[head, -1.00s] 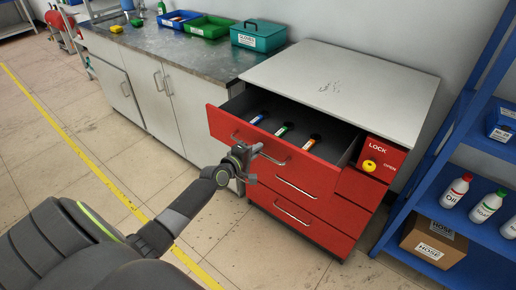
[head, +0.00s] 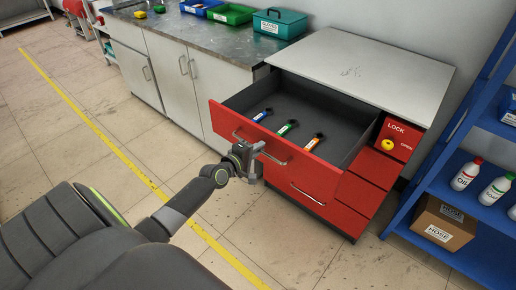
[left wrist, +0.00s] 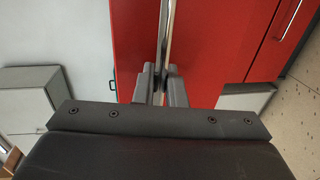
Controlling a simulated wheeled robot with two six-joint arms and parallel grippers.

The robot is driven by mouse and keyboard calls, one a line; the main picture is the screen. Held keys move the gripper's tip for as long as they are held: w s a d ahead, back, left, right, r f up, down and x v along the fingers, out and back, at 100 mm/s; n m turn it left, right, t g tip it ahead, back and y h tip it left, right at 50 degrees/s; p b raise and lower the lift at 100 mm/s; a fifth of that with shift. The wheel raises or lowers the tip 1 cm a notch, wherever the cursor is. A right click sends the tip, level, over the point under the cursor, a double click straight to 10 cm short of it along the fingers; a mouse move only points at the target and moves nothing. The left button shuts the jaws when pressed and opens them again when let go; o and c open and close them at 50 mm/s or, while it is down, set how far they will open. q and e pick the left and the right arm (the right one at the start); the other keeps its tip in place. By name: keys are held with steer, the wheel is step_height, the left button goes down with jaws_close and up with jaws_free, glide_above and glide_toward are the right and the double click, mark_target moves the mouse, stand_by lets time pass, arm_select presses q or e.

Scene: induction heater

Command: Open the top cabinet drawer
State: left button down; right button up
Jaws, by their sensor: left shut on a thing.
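The red cabinet's top drawer (head: 258,150) stands well open in the head view. Inside it lie three tools: one with a blue end (head: 262,115), one with a green end (head: 287,128) and one with an orange end (head: 313,142). My left gripper (head: 257,152) is shut on the drawer's silver bar handle (head: 274,157). In the left wrist view the handle (left wrist: 169,30) runs between the two fingers (left wrist: 162,80), in front of the red drawer face. My right gripper is not in view.
The red lock panel (head: 398,138) with a yellow knob (head: 388,144) is right of the drawer. A lower drawer handle (head: 307,194) sits below. A blue shelf (head: 470,215) with bottles and a box stands at the right. A grey counter (head: 190,40) adjoins on the left. Floor in front is clear.

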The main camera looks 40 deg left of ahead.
arm_select(q)
steer(key=c, duration=1.7)
jaws_free()
steer(key=p+v, duration=0.2)
steer(key=v, duration=1.5)
steer(key=shift+s, duration=0.1)
